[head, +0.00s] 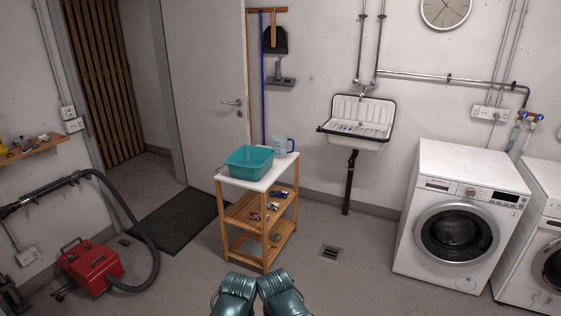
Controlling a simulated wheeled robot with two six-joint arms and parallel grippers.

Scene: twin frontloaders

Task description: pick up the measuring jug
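The measuring jug (280,147) is clear with a blue handle on its right side. It stands upright on the white top of the wooden trolley (270,181), at the back right corner, in the head view. A teal basin (249,163) stands on the same top, just left of the jug and nearer to me. The jug's lower left may be partly hidden by the basin. Two teal metallic parts of my own body show at the bottom edge. No gripper fingers show in this view, and nothing of mine is near the jug.
The trolley's lower shelves hold small items. A red vacuum cleaner (91,265) with a black hose stands at the left. A wall sink (359,120) is right of the trolley, and washing machines (461,216) stand further right. The floor around the drain (331,252) is clear.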

